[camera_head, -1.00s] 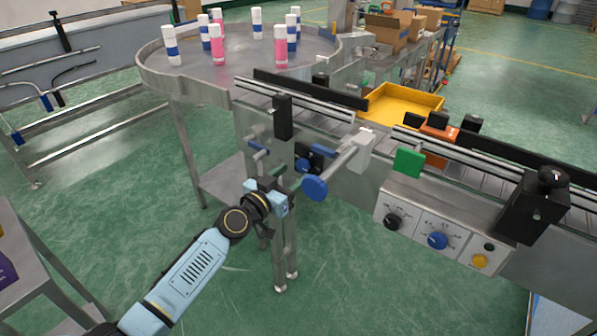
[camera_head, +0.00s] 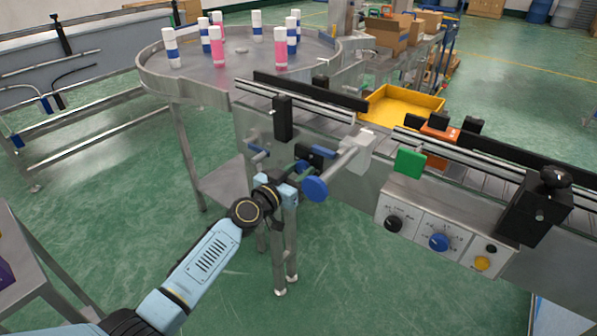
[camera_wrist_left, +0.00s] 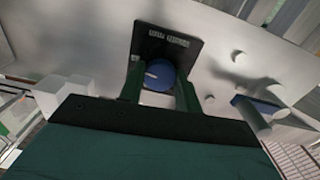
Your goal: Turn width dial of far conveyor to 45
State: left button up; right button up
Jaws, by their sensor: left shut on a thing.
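The width dial is a small blue round knob (camera_wrist_left: 159,76) with a white pointer mark, in front of a black plate (camera_wrist_left: 166,45) with small markings too small to read. It sits on the conveyor's side, and its blue edge shows in the head view (camera_head: 302,166). My left gripper (camera_wrist_left: 160,84) has its two fingers on either side of the knob and is shut on it. In the head view the left gripper (camera_head: 296,178) reaches the conveyor from below left and partly hides the dial. My right gripper is not in view.
A larger blue round knob (camera_head: 315,189) on a metal shaft sticks out just right of my gripper. A control panel (camera_head: 415,231) with several knobs is farther right. A blue lever (camera_wrist_left: 251,114) lies right of the dial. Round table (camera_head: 235,75) holds cans behind.

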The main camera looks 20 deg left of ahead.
pick_arm(q)
jog(key=shift+n, duration=0.4)
jog(key=n, duration=0.2)
jog(key=shift+n, duration=0.4)
jog(key=n, duration=0.2)
jog(key=shift+n+b, duration=0.35)
jog(key=shift+n, duration=0.95)
jog(key=n, duration=0.3)
jog(key=shift+n, duration=2.2)
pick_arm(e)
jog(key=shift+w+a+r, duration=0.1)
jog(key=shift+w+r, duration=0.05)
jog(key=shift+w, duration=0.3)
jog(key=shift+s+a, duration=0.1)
